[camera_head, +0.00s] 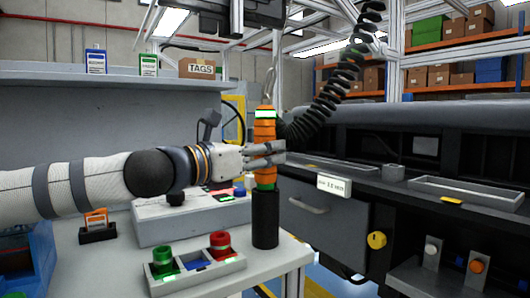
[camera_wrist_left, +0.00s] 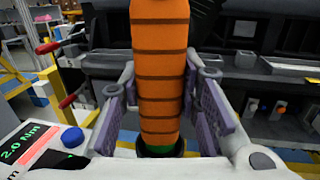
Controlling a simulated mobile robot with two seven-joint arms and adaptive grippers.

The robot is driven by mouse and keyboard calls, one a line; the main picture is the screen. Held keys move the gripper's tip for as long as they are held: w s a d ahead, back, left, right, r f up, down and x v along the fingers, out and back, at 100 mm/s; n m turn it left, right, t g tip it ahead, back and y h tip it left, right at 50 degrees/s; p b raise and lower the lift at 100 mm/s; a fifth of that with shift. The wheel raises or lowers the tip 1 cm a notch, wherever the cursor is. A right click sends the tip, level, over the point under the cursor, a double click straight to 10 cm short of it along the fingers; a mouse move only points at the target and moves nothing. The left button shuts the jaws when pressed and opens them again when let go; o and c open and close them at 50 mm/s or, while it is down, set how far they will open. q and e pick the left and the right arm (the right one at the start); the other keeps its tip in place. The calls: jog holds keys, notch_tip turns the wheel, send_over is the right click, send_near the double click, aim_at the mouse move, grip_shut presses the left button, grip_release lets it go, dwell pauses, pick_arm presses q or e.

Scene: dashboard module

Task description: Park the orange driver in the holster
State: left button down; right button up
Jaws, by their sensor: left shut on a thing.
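The orange driver (camera_head: 264,136) stands upright, with a green band near its top and a black coiled cord beside it. Its ribbed orange body also fills the middle of the left wrist view (camera_wrist_left: 160,70). My left gripper (camera_head: 270,154) is shut on the driver's body, with fingers on both sides of it. The black holster (camera_head: 265,220) is an upright cylinder on the bench. The driver's lower end is directly over or in the holster's mouth; I cannot tell how deep. In the wrist view a dark ring (camera_wrist_left: 160,150) surrounds the driver's lower end. My right gripper is not in view.
The dashboard (camera_head: 430,150) with a drawer fills the right. A blue bin (camera_head: 35,260) is at left.

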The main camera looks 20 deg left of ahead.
pick_arm(q)
jog(key=shift+f, duration=0.2)
jog(key=c, duration=1.1)
grip_release()
